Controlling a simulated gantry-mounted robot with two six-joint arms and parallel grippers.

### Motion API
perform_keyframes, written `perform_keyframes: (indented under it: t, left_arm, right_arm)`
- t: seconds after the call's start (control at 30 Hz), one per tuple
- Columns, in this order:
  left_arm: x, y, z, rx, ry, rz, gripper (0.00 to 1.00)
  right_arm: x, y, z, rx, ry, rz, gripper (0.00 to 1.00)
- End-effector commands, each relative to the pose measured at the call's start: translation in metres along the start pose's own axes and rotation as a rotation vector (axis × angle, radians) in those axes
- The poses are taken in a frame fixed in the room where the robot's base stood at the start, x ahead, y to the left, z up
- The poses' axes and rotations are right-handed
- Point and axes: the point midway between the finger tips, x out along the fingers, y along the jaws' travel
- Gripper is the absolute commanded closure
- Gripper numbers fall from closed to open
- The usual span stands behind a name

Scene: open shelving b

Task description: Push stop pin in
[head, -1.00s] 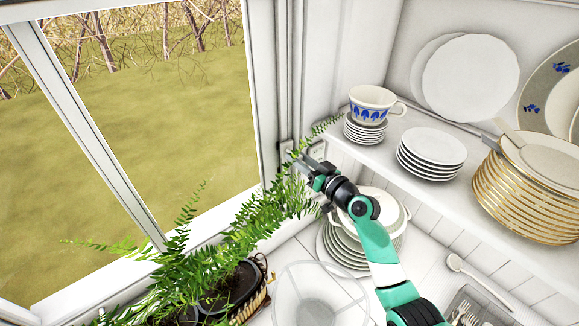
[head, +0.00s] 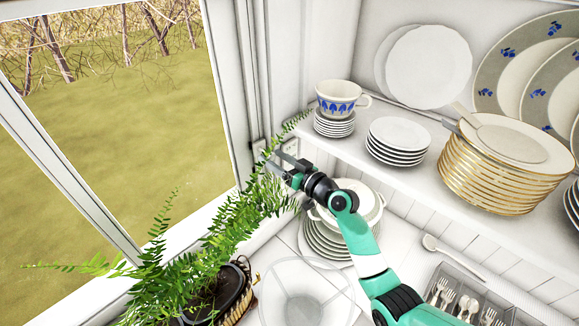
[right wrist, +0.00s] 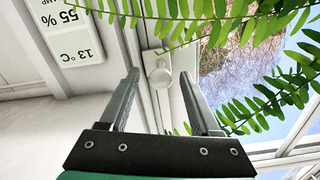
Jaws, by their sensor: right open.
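The stop pin (right wrist: 159,74) looks like a small white round knob on a white plate on the window frame, in the right wrist view. It lies between and beyond my right gripper's fingertips (right wrist: 160,82). The fingers are spread on either side of it with nothing held, and I cannot tell whether they touch anything. In the head view my right gripper (head: 278,163) reaches to the window-side corner by the fern; the pin itself is hidden or too small there. My left gripper is in neither view.
A fern (head: 225,225) hangs close beside the gripper, its leaves also crossing the right wrist view (right wrist: 225,25). A white display panel (right wrist: 72,32) is on the wall. A shelf (head: 335,149) with a cup and plates stands to the right; a tureen (head: 368,200) sits below.

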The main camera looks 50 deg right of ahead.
Motion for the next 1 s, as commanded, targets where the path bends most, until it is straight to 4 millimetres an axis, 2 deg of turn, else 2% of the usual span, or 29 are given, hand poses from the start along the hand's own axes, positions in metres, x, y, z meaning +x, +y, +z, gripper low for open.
perform_keyframes:
  t: [0.3, 0.43, 0.6, 1.0]
  left_arm:
    - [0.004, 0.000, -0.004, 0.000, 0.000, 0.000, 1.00]
    - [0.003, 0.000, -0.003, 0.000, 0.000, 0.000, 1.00]
    - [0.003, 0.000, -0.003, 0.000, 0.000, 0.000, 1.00]
    - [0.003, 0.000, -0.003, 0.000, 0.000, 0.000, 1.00]
  right_arm:
    - [-0.070, 0.000, 0.000, -0.001, 0.001, 0.002, 0.36]
    - [-0.090, 0.000, 0.000, 0.000, 0.000, 0.002, 0.36]
    - [-0.099, 0.000, 0.000, 0.000, -0.001, 0.001, 0.36]
    - [-0.099, -0.001, 0.000, 0.000, -0.001, 0.000, 0.36]
